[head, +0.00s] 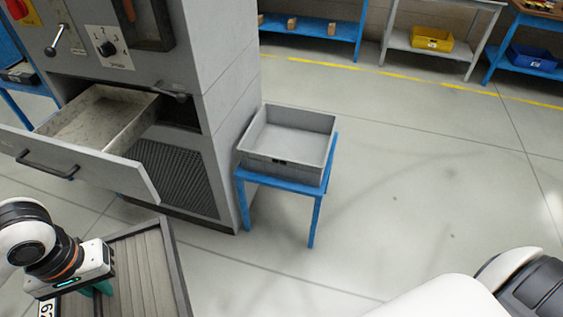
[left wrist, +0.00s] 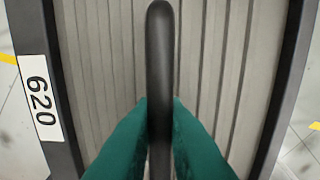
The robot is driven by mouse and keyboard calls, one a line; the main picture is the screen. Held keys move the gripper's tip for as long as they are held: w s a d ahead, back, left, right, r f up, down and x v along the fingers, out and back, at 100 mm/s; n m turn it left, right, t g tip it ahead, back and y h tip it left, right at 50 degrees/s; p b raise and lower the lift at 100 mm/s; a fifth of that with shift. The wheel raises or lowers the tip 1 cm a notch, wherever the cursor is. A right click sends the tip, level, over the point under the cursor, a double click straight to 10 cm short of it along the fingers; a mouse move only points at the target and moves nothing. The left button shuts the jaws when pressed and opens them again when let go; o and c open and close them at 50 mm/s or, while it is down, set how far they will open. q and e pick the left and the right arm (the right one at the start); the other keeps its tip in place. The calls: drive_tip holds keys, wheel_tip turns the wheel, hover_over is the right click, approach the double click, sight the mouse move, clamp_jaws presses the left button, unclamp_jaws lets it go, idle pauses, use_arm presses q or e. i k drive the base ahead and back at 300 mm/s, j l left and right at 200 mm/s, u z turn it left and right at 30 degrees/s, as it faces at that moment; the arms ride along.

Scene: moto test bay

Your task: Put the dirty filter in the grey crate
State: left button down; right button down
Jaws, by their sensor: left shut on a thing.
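The dirty filter (head: 148,262) is a panel of grey-beige pleats in a dark frame, at the lower left of the head view. In the left wrist view the filter (left wrist: 100,50) fills most of the picture, with a white "620" label on its left side and a black handle (left wrist: 160,50) across its middle. My left gripper (head: 102,289) has its green fingers shut on this handle. The grey crate (head: 284,172) stands to the right of the filter and apart from it; its visible inside is empty. My right gripper is not in view.
The crate rests on a blue stand (head: 312,215) beside a grey machine cabinet (head: 230,110). The cabinet's drawer (head: 75,165) is pulled open and looks empty. Blue and grey shelves with a yellow bin (head: 432,42) stand at the back. The floor right of the stand is clear.

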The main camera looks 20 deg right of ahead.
sight(287, 156)
drive_tip(key=k+z, duration=0.15)
drive_tip(key=z, duration=0.35)
drive_tip(key=k+l+z, duration=0.1)
drive_tip(key=z, duration=0.35)
drive_tip(key=i+l+z, duration=0.15)
drive_tip(key=i, duration=0.85)
drive_tip(key=i+l+z, duration=0.1)
drive_tip(key=i, duration=0.9)
